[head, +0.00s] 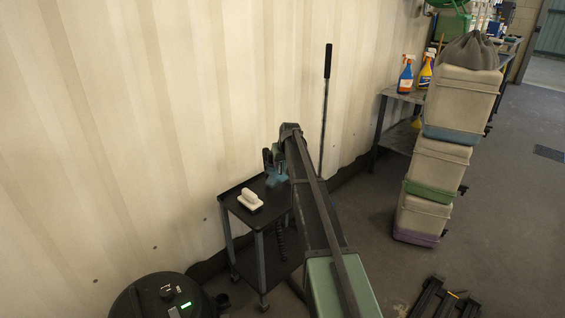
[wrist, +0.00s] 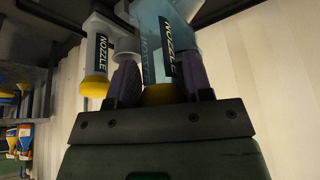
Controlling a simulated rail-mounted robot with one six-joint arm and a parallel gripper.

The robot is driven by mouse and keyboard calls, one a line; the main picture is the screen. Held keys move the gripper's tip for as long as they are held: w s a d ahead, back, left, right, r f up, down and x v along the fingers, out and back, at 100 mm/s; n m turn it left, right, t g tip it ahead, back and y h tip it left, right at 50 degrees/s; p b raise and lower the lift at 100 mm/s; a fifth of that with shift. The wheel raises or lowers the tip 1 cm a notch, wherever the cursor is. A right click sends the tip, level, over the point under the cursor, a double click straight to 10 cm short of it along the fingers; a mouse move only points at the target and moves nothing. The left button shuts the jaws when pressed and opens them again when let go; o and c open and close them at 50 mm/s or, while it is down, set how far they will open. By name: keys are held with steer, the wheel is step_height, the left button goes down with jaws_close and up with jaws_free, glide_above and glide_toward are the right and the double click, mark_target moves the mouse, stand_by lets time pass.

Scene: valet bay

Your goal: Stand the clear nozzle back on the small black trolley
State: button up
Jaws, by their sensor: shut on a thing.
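The clear, blue-tinted nozzle (wrist: 152,45) with a yellow end and a dark NOZZLE label is between the purple-padded fingers of my gripper (wrist: 158,82), which is shut on it. In the head view the clear nozzle (head: 277,179) shows small and partly hidden by my gripper (head: 272,163), over the back right of the small black trolley (head: 233,202). I cannot tell whether it touches the trolley top. A white nozzle (wrist: 95,62) with a yellow end and the same label is beside it in the wrist view. A white piece (head: 250,199) is on the trolley's top.
The pale corrugated wall (head: 120,120) rises close behind the trolley. A thin black-gripped pole (head: 325,110) stands right of my arm. Stacked grey bins (head: 436,166) and a shelf with spray bottles (head: 405,74) are at the right. A round black vacuum (head: 158,297) sits at the front left.

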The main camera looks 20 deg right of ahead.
mark_target(283, 166)
steer(key=shift+s+r, duration=0.1)
steer(key=shift+s, duration=0.05)
stand_by(0.4)
steer(key=shift+f, duration=0.25)
steer(key=shift+f+b, duration=0.15)
steer(key=shift+b, duration=0.2)
steer(key=shift+f+b, duration=0.5)
steer(key=shift+f+b, duration=0.85)
steer(key=shift+b, duration=0.05)
steer(key=shift+f, duration=0.15)
